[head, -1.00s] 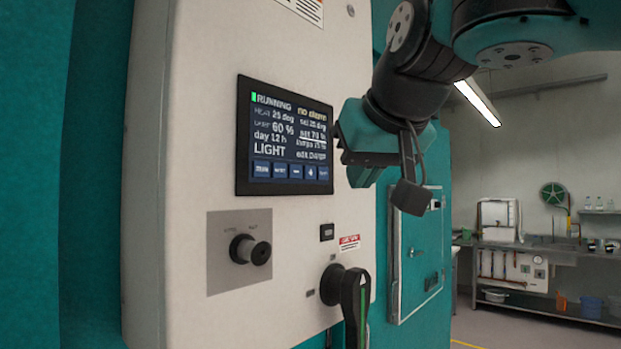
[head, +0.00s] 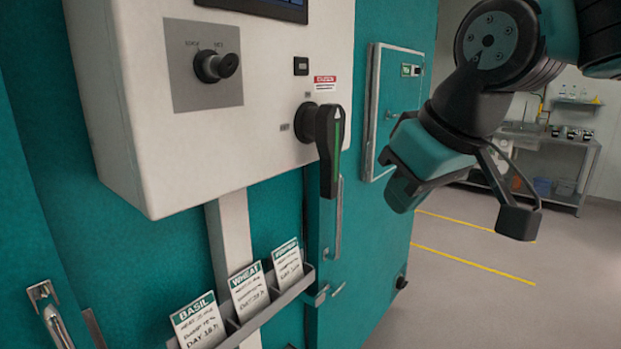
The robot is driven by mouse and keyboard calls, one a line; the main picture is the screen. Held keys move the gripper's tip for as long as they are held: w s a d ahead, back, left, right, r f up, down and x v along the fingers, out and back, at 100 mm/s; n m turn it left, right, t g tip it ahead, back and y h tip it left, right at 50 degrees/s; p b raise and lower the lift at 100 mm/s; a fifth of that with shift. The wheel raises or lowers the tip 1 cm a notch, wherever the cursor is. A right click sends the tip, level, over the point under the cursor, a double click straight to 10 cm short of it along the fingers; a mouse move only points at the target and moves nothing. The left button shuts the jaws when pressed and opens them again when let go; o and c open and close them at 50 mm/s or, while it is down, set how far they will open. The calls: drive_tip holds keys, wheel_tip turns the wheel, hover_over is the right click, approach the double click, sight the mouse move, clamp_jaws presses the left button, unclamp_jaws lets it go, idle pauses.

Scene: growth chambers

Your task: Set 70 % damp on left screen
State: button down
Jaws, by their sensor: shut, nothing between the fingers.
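The screen (head: 278,9) on the pale control box shows only its bottom edge at the top of the head view. Its readings are cut off, so I cannot read the damp value now. My gripper (head: 393,182) is at the right, in front of the teal wall and clear of the control box. It is shut and empty, seen from the side, and touches nothing that I can see.
The control box (head: 140,130) carries a round knob (head: 217,66), a small black switch (head: 301,66) and a black lever handle (head: 330,150). Below it, a rack (head: 280,303) holds BASIL, WHEAT and another card. Open floor (head: 470,290) lies to the right.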

drive_tip(key=s+d+f+g+y+b, duration=0.1)
drive_tip(key=s+d+f+g, duration=0.3)
drive_tip(key=s+f, duration=1)
drive_tip(key=shift+s+f+g+b, duration=0.3)
drive_tip(key=shift+f+g+b, duration=0.2)
drive_tip(key=shift+f+b, duration=0.3)
drive_tip(key=shift+d, duration=0.1)
